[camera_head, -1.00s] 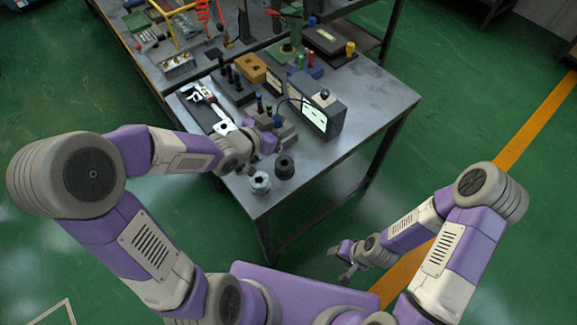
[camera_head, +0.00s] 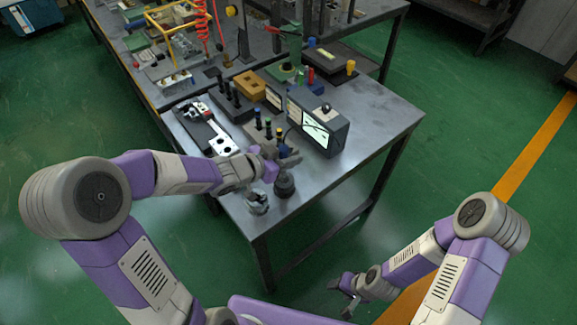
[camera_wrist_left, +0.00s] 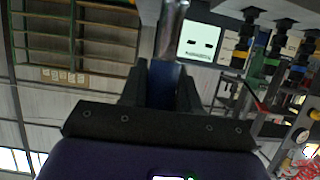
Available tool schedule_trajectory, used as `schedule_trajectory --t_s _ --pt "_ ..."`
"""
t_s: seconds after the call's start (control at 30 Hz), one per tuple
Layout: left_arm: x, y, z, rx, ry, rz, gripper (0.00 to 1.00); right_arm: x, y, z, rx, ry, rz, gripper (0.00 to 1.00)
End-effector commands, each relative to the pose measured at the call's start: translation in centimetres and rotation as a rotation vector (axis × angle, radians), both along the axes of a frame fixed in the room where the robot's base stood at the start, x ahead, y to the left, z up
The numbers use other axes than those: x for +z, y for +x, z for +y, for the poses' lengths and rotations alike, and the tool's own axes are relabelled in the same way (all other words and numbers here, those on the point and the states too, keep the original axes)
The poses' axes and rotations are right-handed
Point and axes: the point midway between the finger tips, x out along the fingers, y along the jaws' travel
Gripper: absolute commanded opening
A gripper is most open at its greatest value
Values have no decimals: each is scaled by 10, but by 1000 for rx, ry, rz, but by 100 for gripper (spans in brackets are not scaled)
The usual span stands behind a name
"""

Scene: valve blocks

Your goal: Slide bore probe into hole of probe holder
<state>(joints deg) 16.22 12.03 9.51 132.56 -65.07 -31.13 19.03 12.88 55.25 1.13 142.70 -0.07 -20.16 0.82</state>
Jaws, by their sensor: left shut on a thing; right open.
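My left gripper (camera_head: 286,160) is over the front part of the bench, beside the probe holder. In the left wrist view its fingers (camera_wrist_left: 160,90) are shut on the bore probe, which has a blue grip (camera_wrist_left: 165,82) and a shiny metal shaft (camera_wrist_left: 172,28). The probe cannot be made out clearly in the head view. The probe holder (camera_head: 262,144) is a grey block with several dark probes with coloured caps standing in it. My arm partly hides it, and its free hole cannot be made out. My right gripper (camera_head: 347,302) is open and empty, low over the floor.
A dark ring-shaped part (camera_head: 285,186) and a grey round fitting (camera_head: 257,203) stand close in front of my left gripper. A gauge box with a lit display (camera_head: 318,128) stands right of the holder. The bench's right side (camera_head: 375,115) is clear.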

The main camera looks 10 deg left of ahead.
Motion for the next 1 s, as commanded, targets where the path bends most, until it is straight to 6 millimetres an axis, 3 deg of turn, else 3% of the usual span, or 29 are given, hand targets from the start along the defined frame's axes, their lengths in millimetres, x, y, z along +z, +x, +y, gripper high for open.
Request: schedule_trajectory --t_s 0.17,0.57,0.6,0.73,1.0 --pt "-29 0 0 0 -2 3 0 -19 0 0 0 0 0 57" --pt "-32 0 0 0 -1 -1 0 -20 0 0 0 0 0 57" --pt "-33 0 0 0 0 1 34 -20 0 0 0 0 0 57" --pt "-32 0 0 0 0 1 54 -19 0 0 0 0 0 57" --pt "-32 0 0 0 0 1 57 -19 0 0 0 0 0 57"
